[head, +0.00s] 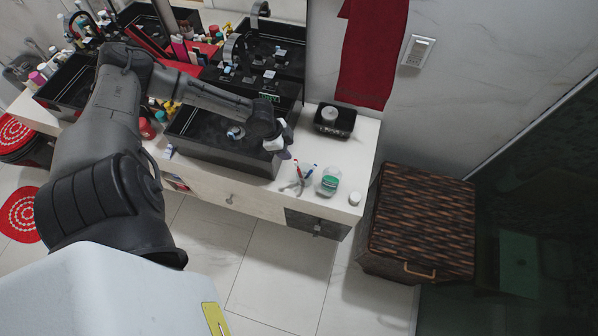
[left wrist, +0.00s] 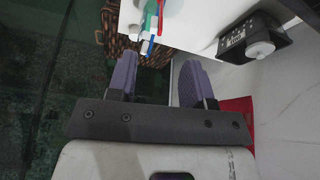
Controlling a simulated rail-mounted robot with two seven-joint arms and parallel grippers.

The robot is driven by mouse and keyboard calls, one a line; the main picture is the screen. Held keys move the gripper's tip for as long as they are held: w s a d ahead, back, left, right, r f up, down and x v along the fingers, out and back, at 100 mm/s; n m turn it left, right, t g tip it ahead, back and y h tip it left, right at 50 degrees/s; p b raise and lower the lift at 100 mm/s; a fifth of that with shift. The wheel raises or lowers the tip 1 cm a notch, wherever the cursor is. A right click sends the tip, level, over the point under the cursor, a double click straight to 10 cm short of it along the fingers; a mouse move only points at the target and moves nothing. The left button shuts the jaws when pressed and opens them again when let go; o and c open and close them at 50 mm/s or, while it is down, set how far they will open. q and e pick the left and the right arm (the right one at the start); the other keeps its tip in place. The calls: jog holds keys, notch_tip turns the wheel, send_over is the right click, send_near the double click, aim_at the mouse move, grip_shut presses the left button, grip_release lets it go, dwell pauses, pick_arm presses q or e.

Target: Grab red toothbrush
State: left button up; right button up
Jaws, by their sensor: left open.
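The red toothbrush (head: 298,169) stands tilted in a small holder near the front right of the counter, beside a blue one (head: 311,171). In the left wrist view the red toothbrush (left wrist: 160,18) shows at the top, close to blue and green shapes. My left gripper (head: 283,152) is above the right end of the black sink, behind and slightly left of the toothbrushes. In the left wrist view its purple fingers (left wrist: 159,82) are spread apart with nothing between them. The brushes are beyond the fingertips. My right gripper is not in view.
A jar with green contents (head: 329,182) and a small white round item (head: 355,198) are right of the toothbrushes. A black box with a white candle-like top (head: 334,120) is behind. A wicker hamper (head: 420,220) stands on the floor to the right.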

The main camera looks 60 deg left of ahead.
aim_at(295, 161)
pick_arm(q)
jog(key=x, duration=0.5)
jog(key=shift+s+x, duration=0.1)
jog(key=shift+x, duration=1.35)
jog(key=shift+s+x, duration=0.15)
jog(key=shift+x, duration=1.3)
jog(key=shift+d, duration=0.15)
jog(key=shift+c, duration=0.5)
grip_shut()
